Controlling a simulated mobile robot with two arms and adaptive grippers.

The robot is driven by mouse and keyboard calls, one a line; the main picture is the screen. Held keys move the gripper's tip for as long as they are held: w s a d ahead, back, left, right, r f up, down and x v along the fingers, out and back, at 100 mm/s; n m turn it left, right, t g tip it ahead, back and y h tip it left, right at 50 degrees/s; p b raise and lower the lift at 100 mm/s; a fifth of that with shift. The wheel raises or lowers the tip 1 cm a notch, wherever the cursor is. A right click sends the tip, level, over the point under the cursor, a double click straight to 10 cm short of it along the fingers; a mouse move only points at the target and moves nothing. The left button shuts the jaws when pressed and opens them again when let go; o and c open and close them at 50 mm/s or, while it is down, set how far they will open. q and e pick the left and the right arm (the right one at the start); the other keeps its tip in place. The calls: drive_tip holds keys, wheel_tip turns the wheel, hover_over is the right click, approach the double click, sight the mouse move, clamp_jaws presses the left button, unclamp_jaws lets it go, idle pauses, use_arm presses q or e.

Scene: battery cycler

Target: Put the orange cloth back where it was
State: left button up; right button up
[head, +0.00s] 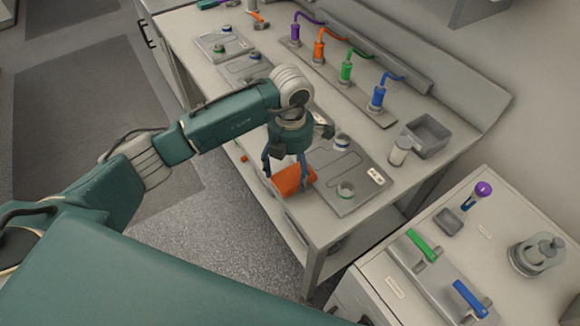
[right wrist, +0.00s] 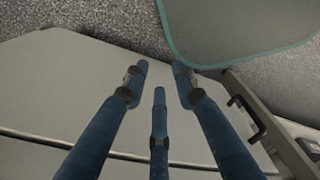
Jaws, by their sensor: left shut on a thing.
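The orange cloth (head: 294,181) is a small folded-looking block at the front edge of the long bench, beside a grey plate (head: 352,198). My left gripper (head: 285,170) points down from above and is shut on the cloth, with fingers on both sides of it. Whether the cloth touches the bench top is hard to tell. My right gripper (right wrist: 159,78) shows only in the right wrist view. Its blue fingers are spread apart with nothing between them.
Behind are purple, orange, green and blue connectors (head: 377,97), a jar (head: 400,150) and a grey bin (head: 428,134). A cabinet (head: 370,276) with green and blue handles stands at the right.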

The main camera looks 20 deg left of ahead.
use_arm(q)
drive_tip(key=shift+f+b, duration=0.35)
drive_tip(key=shift+b, duration=0.1)
drive_tip(key=o, duration=1.4)
